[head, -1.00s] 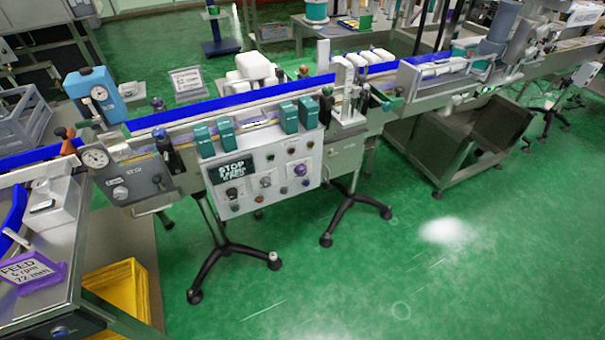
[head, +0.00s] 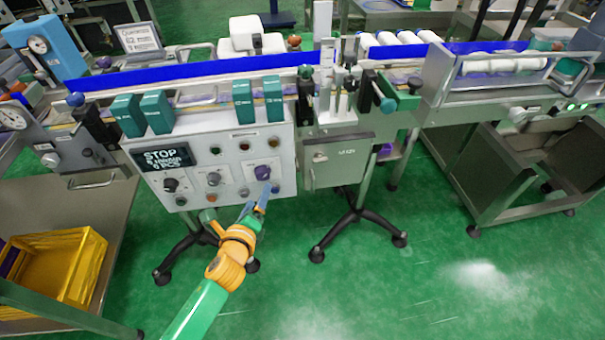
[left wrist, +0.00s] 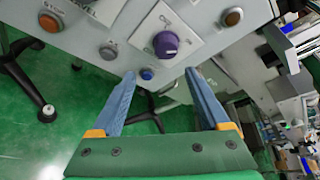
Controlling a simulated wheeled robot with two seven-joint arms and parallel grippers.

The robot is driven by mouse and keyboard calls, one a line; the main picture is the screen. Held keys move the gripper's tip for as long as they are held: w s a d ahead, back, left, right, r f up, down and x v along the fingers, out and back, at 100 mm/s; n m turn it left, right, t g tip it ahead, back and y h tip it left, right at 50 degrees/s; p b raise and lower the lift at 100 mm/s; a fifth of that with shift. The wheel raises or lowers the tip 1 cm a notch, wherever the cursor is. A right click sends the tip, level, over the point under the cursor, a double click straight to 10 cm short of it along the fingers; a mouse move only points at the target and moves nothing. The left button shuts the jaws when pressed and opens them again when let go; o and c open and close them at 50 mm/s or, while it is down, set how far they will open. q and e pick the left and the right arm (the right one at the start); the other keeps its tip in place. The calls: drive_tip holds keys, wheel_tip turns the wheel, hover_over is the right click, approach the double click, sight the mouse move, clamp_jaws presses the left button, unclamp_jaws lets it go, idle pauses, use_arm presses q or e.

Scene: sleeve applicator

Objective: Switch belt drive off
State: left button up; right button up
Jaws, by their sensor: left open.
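The white control panel (head: 219,148) hangs on the front of the conveyor. The purple knob (left wrist: 165,43) also shows in the left wrist view on a pale plate, above a small blue button (left wrist: 147,74). My left gripper (left wrist: 160,74) is open and empty, its blue fingers either side of the blue button's line, with the purple knob just beyond the tips. In the head view the left gripper (head: 262,198) is at the panel's lower right; contact cannot be told.
Teal blocks (head: 157,112) stand along the panel's top edge, below the blue conveyor belt (head: 200,72). A grey box (head: 338,160) adjoins the panel on the right. Black tripod feet (head: 352,232) stand below. A yellow crate (head: 55,265) is at left. Green floor is clear at front right.

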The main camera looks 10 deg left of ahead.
sight(263, 178)
use_arm(q)
drive_tip(key=shift+m, duration=0.3)
drive_tip(key=w, duration=0.2)
drive_tip(key=w+b, duration=0.1)
drive_tip(key=w, duration=0.1)
drive_tip(key=w+b, duration=0.1)
drive_tip(key=w, duration=0.1)
drive_tip(key=shift+a+f, duration=0.25)
drive_tip(key=shift+w+d, duration=0.15)
drive_tip(key=shift+w, duration=0.35)
drive_tip(key=shift+s, duration=0.1)
drive_tip(key=shift+c, duration=0.5)
clamp_jaws()
drive_tip(key=shift+t, duration=0.3)
use_arm(e)
drive_tip(key=shift+s+a+f, duration=0.1)
drive_tip(key=shift+a+f, duration=0.1)
drive_tip(key=shift+f, duration=0.35)
drive_tip(key=shift+s+a+f, duration=0.1)
drive_tip(key=shift+a+f, duration=0.1)
drive_tip(key=shift+f, duration=0.35)
